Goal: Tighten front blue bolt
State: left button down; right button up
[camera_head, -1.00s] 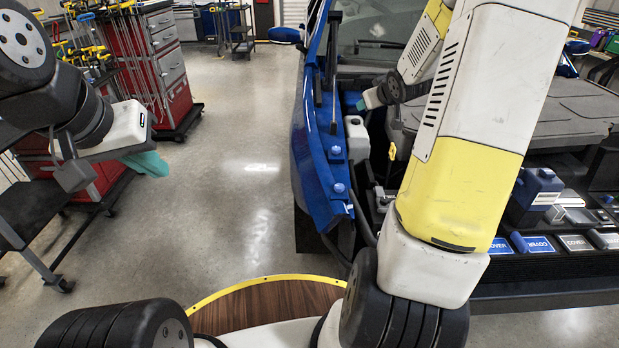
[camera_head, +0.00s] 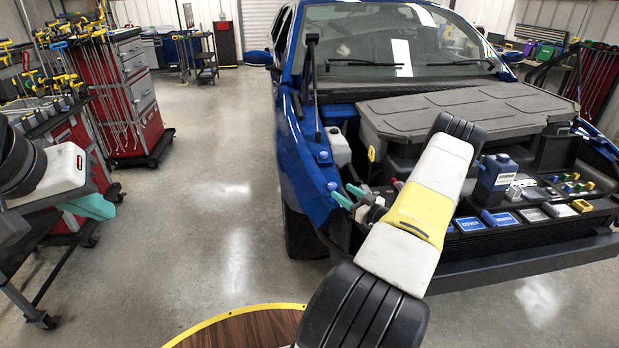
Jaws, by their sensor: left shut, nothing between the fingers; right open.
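The front blue bolt (camera_head: 332,187) stands on the blue left-hand fender edge of the car, near its front end. A second blue bolt (camera_head: 323,156) sits further back on the same edge. My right gripper (camera_head: 348,196) is open, its two teal fingers pointing left toward the front bolt. One fingertip is just right of and below the bolt; I cannot tell whether they touch. Nothing shows between the fingers. My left gripper (camera_head: 98,207) is shut and empty at the left, far from the car, over the floor beside a dark cart.
The blue car (camera_head: 300,140) has its engine bay open, with a grey cover (camera_head: 470,110) and a white reservoir (camera_head: 339,147) beside the fender. A red tool cabinet (camera_head: 130,90) and a dark cart (camera_head: 45,255) stand left. The floor between is clear.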

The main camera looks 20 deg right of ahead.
aim_at(336, 187)
jog(key=x, duration=0.6)
jog(key=shift+w+a, duration=0.1)
jog(key=shift+w, duration=0.15)
grip_shut()
